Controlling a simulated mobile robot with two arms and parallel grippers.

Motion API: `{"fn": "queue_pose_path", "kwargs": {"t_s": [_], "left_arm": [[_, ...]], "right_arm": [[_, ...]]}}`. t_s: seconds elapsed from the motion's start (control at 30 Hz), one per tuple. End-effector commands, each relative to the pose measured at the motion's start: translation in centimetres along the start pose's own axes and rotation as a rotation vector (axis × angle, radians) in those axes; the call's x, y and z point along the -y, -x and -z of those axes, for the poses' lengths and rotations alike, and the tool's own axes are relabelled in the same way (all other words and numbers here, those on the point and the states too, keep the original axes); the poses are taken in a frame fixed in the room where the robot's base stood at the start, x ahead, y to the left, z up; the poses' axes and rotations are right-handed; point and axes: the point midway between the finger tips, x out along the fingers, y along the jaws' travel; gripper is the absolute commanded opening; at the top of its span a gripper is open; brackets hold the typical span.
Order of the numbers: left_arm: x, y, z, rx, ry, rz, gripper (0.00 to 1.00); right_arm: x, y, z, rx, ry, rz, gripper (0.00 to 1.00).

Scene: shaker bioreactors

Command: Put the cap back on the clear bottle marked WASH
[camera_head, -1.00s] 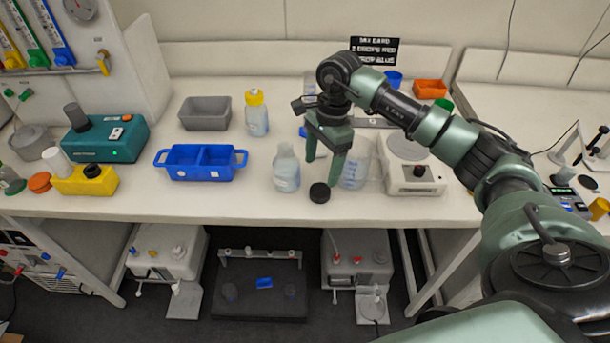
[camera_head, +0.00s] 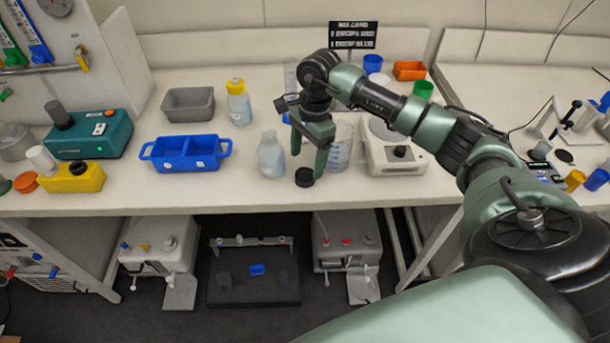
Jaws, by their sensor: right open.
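A clear bottle (camera_head: 271,157) with no cap on it stands upright near the front of the bench; its label is too small to read. A black cap (camera_head: 304,178) lies on the bench just right of it and nearer the edge. My right gripper (camera_head: 308,167) points down at the cap with its fingers apart and empty. Its right fingertip is beside the cap; I cannot tell whether it touches. A second bottle (camera_head: 239,106) with a yellow cap stands farther back. My left gripper is out of view.
A beaker (camera_head: 341,150) stands close behind the right finger, with a white device (camera_head: 394,157) to its right. A blue two-compartment tray (camera_head: 186,166) and a grey bin (camera_head: 188,104) are at left. The bench's front edge is close to the cap.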

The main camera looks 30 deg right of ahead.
Motion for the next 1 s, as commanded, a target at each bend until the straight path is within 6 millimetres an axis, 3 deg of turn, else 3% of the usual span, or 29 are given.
{"fn": "queue_pose_path", "kwargs": {"t_s": [0.17,0.33,0.73,0.93,0.97,1.0], "left_arm": [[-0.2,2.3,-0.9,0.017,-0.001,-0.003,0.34],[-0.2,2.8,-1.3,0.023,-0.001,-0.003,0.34],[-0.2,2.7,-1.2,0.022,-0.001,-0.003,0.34],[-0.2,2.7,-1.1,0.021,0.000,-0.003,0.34],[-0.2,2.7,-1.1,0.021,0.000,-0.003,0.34],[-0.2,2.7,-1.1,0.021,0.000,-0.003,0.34]], "right_arm": [[-0.1,-2.2,0.1,0.002,-0.001,-0.007,0.74],[0.0,-4.5,0.2,0.001,-0.001,-0.004,0.74],[0.1,-4.9,0.2,0.000,0.001,-0.001,0.74],[0.1,-4.9,0.2,0.000,0.001,-0.002,0.18],[0.1,-4.9,0.2,0.000,0.001,-0.002,0.10],[0.1,-4.9,0.2,0.000,0.001,-0.002,0.10]]}}
